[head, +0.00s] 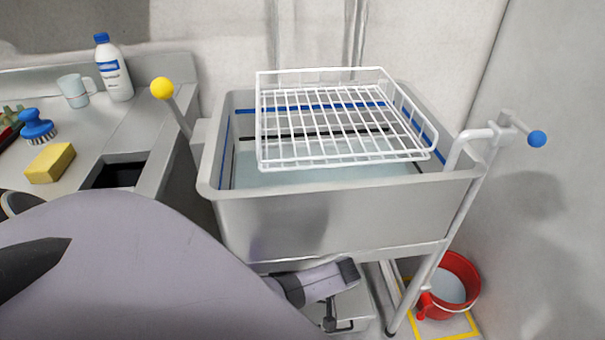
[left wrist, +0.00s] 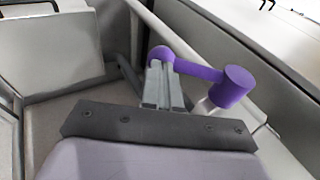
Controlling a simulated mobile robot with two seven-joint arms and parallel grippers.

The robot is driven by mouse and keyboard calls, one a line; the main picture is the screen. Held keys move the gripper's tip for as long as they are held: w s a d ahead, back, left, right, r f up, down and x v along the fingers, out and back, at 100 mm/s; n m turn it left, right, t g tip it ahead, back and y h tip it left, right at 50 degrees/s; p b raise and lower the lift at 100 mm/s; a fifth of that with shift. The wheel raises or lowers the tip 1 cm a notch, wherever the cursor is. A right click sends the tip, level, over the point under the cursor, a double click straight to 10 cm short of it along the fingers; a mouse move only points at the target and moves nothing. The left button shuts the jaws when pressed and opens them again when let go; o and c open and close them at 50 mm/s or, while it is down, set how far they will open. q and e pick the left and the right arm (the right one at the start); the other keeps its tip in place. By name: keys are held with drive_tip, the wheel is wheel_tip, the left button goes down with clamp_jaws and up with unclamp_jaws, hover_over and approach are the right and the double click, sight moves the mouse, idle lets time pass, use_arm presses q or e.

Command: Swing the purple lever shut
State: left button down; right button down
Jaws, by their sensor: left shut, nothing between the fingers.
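The purple lever (left wrist: 200,73) shows in the left wrist view. It is a short arm with a round hub at its left end and a thick cylindrical knob (left wrist: 232,86) at its right end. My left gripper (left wrist: 158,72) is shut and empty, with its fingertips close to the hub end of the lever; I cannot tell whether they touch. In the head view my left arm reaches below the sink basin, and the left gripper (head: 334,319) is low beneath it. The lever is not visible in the head view. My right gripper is in neither view.
A grey steel basin (head: 330,222) with a white wire rack (head: 340,160) on top stands above my left gripper. A yellow-knobbed lever (head: 162,90) and a blue-knobbed handle (head: 537,139) flank it. A red bucket (head: 462,270) stands on the floor at right.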

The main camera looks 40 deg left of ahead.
use_arm(q)
drive_tip(key=shift+s+a+f+g+b, duration=0.1)
drive_tip(key=shift+s+a+f+b, duration=0.1)
drive_tip(key=shift+f+b, duration=0.35)
drive_tip(key=shift+s+a+f+g+b, duration=0.1)
drive_tip(key=shift+s+a+f+b, duration=0.1)
drive_tip(key=shift+f+b, duration=0.35)
drive_tip(key=shift+s+a+f+g+b, duration=0.1)
drive_tip(key=shift+s+a+f+b, duration=0.1)
drive_tip(key=shift+f+b, duration=0.35)
drive_tip(key=shift+s+a+f+g+y+b, duration=0.25)
drive_tip(key=shift+s+f+g+y+b, duration=0.2)
drive_tip(key=shift+y, duration=0.25)
drive_tip(key=shift+b+x, duration=0.35)
drive_tip(key=shift+x, duration=0.4)
drive_tip(key=shift+s+a+f, duration=0.55)
drive_tip(key=shift+s, duration=0.2)
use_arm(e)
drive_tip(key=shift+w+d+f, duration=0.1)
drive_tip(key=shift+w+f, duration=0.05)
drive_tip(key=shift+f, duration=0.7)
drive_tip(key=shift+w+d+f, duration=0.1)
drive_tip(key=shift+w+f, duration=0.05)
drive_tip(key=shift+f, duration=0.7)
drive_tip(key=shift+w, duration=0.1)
